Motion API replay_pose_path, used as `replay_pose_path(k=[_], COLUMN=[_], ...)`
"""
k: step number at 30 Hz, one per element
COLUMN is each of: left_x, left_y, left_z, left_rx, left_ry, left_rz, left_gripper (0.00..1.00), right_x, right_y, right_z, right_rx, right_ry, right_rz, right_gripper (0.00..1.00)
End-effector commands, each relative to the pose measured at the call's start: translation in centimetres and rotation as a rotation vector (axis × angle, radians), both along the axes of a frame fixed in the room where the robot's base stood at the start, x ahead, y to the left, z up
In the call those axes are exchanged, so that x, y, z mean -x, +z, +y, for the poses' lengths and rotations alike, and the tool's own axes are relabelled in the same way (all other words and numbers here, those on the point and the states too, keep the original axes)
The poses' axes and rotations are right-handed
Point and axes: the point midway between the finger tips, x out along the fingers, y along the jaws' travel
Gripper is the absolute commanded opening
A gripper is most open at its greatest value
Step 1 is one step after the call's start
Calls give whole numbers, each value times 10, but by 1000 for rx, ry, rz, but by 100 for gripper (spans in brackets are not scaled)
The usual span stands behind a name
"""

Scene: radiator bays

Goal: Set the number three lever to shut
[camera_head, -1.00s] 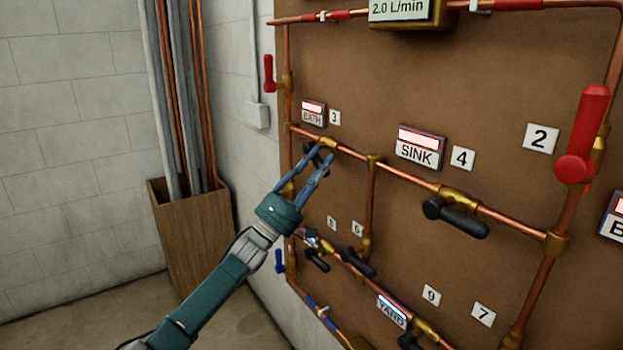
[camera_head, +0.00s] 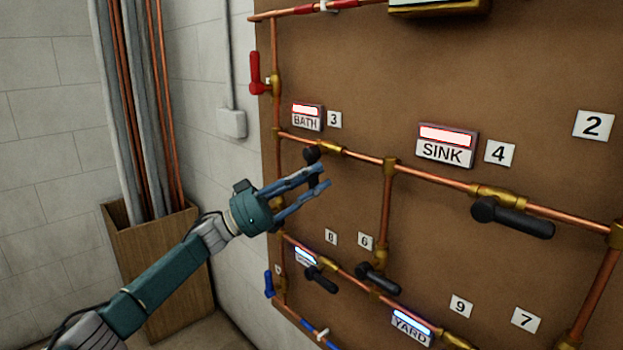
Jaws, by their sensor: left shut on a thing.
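The number three lever (camera_head: 312,154) is black and sits on a brass valve on the upper copper pipe, below the BATH sign (camera_head: 307,118) and beside the white 3 plate (camera_head: 335,119). Its round hub shows. Its handle appears to hang down across the pipe's line, largely hidden by my fingers. My left gripper (camera_head: 318,182) reaches in from the left, just below the hub, its blue fingers shut on the handle. My right gripper is not in view.
To the right, the black number four lever (camera_head: 515,220) lies nearly along its pipe under the SINK sign (camera_head: 446,145). Below are two more black levers (camera_head: 322,280) (camera_head: 378,279). A red lever (camera_head: 256,73) and a blue lever (camera_head: 269,284) are at the board's left edge.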

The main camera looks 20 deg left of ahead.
Motion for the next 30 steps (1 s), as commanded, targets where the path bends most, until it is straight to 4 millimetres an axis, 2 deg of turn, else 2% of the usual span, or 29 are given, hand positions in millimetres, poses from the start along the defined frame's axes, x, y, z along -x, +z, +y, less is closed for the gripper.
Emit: replay_pose_path(k=[1,14,26,27,29,30], left_x=[-1,0,0,0,0,0], left_y=[-6,-9,-9,-9,-8,-7], left_z=[-1,-2,-2,-2,-1,-1], left_rx=[-32,-141,-146,-145,-144,-143], left_ry=[-1,-3,-2,-3,-2,-2], left_rz=[-2,-44,-47,-47,-48,-49], left_gripper=[0,0,0,35,47,47], right_x=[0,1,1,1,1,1], right_y=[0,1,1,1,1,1], right_z=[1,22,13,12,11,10], right_rx=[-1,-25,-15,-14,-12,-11], right_ry=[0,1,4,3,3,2], right_rz=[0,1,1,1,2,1], right_gripper=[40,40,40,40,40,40])
